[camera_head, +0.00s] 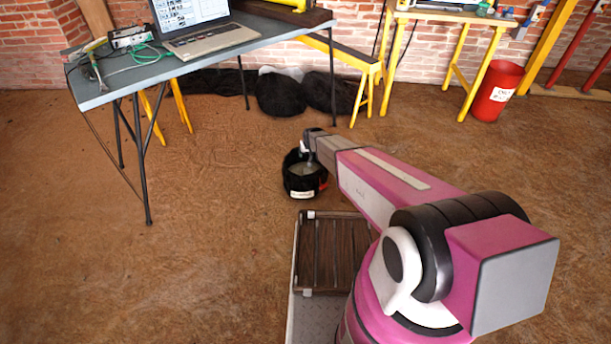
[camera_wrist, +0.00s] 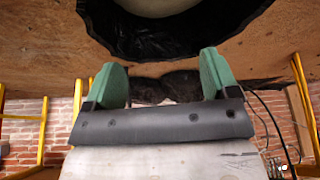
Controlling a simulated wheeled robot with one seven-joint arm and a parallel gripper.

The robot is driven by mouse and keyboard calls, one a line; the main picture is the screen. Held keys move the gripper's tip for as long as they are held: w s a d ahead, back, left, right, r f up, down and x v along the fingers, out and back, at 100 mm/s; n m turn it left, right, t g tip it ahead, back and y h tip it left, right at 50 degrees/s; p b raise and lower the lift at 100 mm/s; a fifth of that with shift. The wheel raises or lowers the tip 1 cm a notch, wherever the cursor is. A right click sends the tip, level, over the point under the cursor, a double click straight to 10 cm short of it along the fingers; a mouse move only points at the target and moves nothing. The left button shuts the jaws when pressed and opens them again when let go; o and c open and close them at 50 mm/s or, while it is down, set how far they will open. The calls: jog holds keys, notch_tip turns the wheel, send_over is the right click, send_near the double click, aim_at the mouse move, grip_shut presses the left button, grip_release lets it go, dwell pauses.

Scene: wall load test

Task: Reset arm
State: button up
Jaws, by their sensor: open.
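My gripper (camera_wrist: 160,62) shows in the wrist view with its two green fingers spread wide apart and nothing between them. In the head view my arm reaches forward over the floor, and its far end is by a black bucket (camera_head: 301,183) with a pale label. The fingers cannot be made out there. In the wrist view a black, liner-like surface with a pale round area, apparently the bucket (camera_wrist: 150,38), fills the top edge beyond the fingertips. I cannot tell whether anything touches it.
A table (camera_head: 185,66) with a laptop (camera_head: 195,25) stands at the left. Yellow-legged benches and a red bin (camera_head: 496,92) stand by the brick wall. The brown floor at lower left is clear.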

jog(key=shift+v, duration=1.35)
